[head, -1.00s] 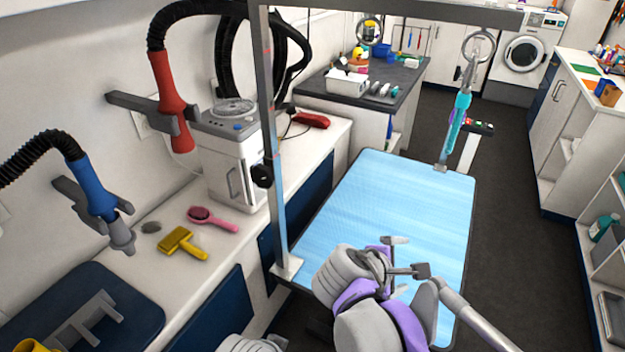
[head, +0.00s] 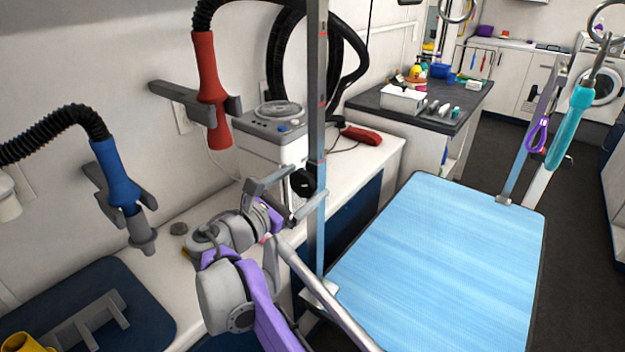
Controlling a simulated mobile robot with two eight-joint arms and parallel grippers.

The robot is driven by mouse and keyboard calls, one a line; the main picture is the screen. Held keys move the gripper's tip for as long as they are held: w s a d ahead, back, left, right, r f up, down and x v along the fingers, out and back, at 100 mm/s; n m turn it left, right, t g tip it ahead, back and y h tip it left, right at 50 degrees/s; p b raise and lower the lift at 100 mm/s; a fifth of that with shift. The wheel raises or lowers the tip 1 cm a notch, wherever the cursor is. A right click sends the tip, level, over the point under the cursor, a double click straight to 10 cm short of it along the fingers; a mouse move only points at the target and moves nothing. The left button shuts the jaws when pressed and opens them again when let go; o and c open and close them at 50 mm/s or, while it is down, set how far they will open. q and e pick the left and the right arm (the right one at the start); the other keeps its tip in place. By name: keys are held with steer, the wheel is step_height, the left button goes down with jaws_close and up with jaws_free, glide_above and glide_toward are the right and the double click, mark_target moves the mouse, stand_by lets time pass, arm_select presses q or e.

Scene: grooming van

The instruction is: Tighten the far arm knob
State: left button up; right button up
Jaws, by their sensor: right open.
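A round black knob (head: 303,183) sits on the left side of the grey upright post (head: 317,130) at the table's left edge. My right gripper (head: 289,196) is open beside this post. Its two grey fingers lie on either side of the knob in the picture, one to the upper left and one to the lower right. I cannot tell whether they touch it. A second post (head: 522,160) stands at the table's far right corner, and no knob can be made out on it. My left gripper is not in view.
The blue grooming table (head: 440,270) is bare. On the left counter stand a white and grey machine (head: 272,140) and a red clipper (head: 361,135). Red (head: 207,80) and blue (head: 117,175) dryer nozzles hang at the wall. A teal tool (head: 572,125) hangs at right.

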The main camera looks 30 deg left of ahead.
steer(key=shift+w+d, duration=0.1)
steer(key=shift+w, duration=1.55)
steer(key=shift+c, duration=0.2)
